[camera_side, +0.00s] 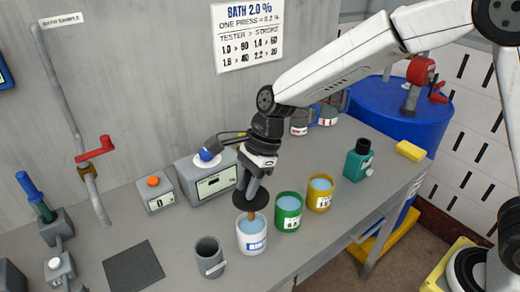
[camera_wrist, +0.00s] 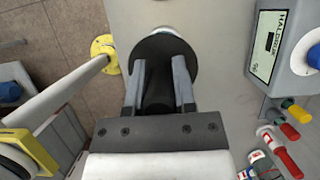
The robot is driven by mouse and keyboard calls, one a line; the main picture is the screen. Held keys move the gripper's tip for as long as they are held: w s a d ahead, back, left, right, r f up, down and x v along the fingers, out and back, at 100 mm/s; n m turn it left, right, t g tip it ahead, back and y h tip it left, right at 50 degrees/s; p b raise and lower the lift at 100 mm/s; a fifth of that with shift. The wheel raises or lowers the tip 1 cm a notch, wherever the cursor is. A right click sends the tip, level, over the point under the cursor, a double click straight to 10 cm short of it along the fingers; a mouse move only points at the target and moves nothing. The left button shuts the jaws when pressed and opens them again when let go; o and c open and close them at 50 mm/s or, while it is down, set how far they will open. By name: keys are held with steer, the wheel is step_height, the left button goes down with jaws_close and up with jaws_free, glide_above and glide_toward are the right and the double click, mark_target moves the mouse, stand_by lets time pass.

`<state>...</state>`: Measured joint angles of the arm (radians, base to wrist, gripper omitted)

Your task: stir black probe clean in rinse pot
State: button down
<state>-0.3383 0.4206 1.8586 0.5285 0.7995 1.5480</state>
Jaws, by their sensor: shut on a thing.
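The black probe (camera_wrist: 158,92) is upright between the fingers of my gripper (camera_wrist: 160,82), which is shut on its handle. In the side view my gripper (camera_side: 254,186) is over the white rinse pot (camera_side: 252,243), which has a blue label and holds pale blue liquid. The probe's wide black disc (camera_side: 250,201) is just above the pot's rim. A brown stem (camera_side: 251,215) runs down from the disc into the pot; its lower end is hidden. In the wrist view the disc (camera_wrist: 165,58) covers nearly all of the pot.
A green pot (camera_side: 287,222) and a yellow pot (camera_side: 319,201) stand close by on the right. A grey cup (camera_side: 210,264) is at left front. A meter box (camera_side: 216,184) and a button box (camera_side: 156,195) stand behind. A dark mat (camera_side: 133,267) lies farther left.

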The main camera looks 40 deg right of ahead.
mark_target(243, 210)
steer(key=shift+f, duration=0.1)
stand_by(0.3)
steer(key=shift+f, duration=3.35)
steer(key=shift+d, duration=0.2)
steer(key=shift+d, duration=0.45)
steer(key=shift+w+a, duration=0.65)
steer(key=shift+s+a, duration=0.1)
steer(key=shift+s+a, duration=0.55)
